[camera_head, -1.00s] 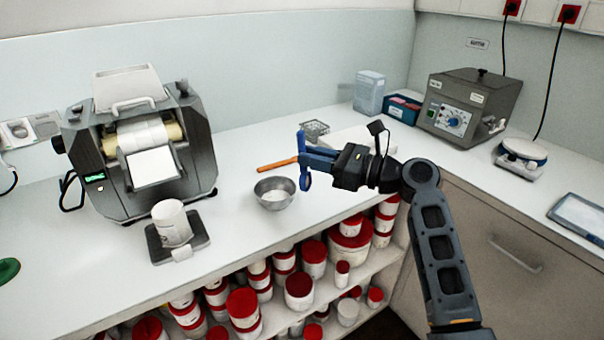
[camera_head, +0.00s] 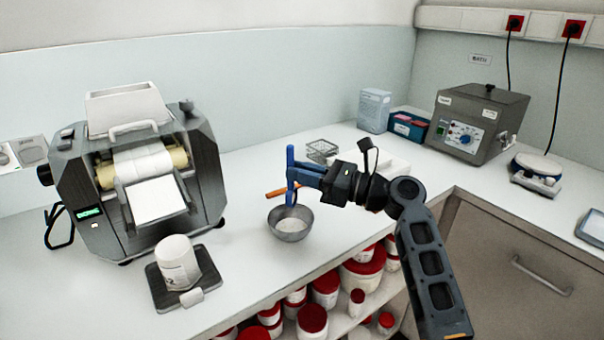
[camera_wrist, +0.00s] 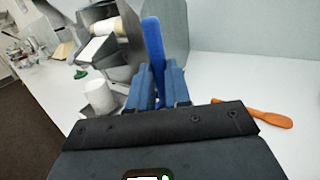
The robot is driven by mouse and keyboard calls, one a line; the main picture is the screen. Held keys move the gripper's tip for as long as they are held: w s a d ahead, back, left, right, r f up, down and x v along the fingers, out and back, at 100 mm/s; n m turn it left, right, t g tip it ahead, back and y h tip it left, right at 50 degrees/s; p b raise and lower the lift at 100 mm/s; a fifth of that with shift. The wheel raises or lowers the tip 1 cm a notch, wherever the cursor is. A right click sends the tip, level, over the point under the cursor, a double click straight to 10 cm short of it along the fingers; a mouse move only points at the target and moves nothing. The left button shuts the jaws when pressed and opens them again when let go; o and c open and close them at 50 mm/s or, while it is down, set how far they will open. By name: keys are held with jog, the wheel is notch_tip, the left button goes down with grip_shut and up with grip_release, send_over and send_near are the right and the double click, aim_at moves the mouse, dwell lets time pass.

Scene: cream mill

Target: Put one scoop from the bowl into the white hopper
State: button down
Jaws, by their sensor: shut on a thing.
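The steel bowl (camera_head: 290,232) stands on the counter with pale powder visible in it. My gripper (camera_head: 300,174) is shut on a blue scoop (camera_head: 290,160), held nearly upright. The scoop's lower end shows at the bowl's far part; I cannot tell whether it touches the powder or is above it. In the wrist view the blue scoop handle (camera_wrist: 153,45) rises between my two blue-grey fingers. The scoop's lower end is hidden there, and the bowl is not seen. The white hopper (camera_head: 125,108) sits on top of the grey mill at the left.
The mill (camera_head: 205,165) has cream rollers and a white apron. A white tub (camera_head: 177,264) stands on a dark scale in front of it. An orange spatula (camera_wrist: 255,110) lies on the counter. Red-lidded tubs fill the shelf below.

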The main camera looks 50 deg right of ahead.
jog(key=shift+f+b, duration=2.4)
jog(key=shift+f, duration=1.45)
jog(key=shift+r, duration=0.15)
notch_tip(320, 180, up, 7)
jog(key=p, duration=0.8)
jog(key=shift+r+p, duration=0.2)
jog(key=shift+p, duration=0.2)
